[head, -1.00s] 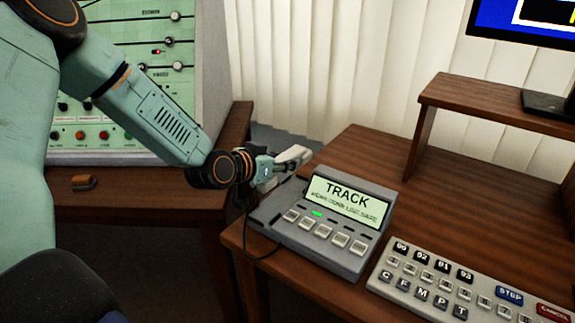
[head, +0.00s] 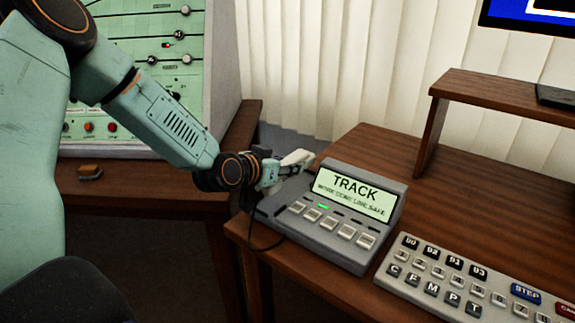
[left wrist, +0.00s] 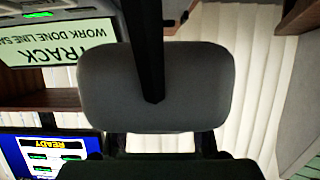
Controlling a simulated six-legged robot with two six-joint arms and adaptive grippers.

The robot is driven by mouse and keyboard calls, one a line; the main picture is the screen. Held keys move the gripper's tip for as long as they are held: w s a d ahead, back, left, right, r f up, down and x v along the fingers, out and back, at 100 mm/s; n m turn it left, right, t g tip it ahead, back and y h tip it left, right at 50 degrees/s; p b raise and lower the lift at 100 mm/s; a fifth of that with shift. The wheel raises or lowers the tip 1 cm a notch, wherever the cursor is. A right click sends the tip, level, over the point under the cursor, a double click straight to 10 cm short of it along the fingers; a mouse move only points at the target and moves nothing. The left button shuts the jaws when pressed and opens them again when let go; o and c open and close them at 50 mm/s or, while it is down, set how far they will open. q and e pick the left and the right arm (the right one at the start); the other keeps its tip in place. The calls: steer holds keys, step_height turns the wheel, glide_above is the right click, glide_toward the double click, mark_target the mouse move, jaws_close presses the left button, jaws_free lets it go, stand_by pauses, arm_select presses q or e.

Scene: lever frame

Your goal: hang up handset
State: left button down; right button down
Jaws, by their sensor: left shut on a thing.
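The desk phone (head: 335,225) is a grey console with a lit screen reading TRACK and a row of pale buttons. My left gripper (head: 273,172) is at its back left corner, shut on the handset (head: 297,158). The handset's pale end sticks out to the right of the fingers, close over the console's left side; I cannot tell whether it touches. In the left wrist view the handset (left wrist: 155,90) is a rounded dark grey block filling the middle. A black cord (head: 252,238) hangs at the console's left side. My right gripper is not in view.
A keypad (head: 460,280) lies on the desk (head: 345,150) to the right of the phone. A raised shelf (head: 490,95) stands behind it. A green control panel (head: 165,95) and a second desk with a small brown block (head: 90,172) are at the left.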

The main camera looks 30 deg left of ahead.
mark_target(287, 192)
arm_select(q)
steer(key=shift+a+f+b, duration=0.1)
steer(key=shift+f+b, duration=0.6)
steer(key=shift+f, duration=0.25)
steer(key=shift+f+b, duration=0.9)
steer(key=shift+b, duration=0.05)
steer(key=shift+f, duration=0.35)
steer(key=shift+f, duration=0.2)
steer(key=c, duration=0.8)
jaws_free()
step_height(287, 192, up, 10)
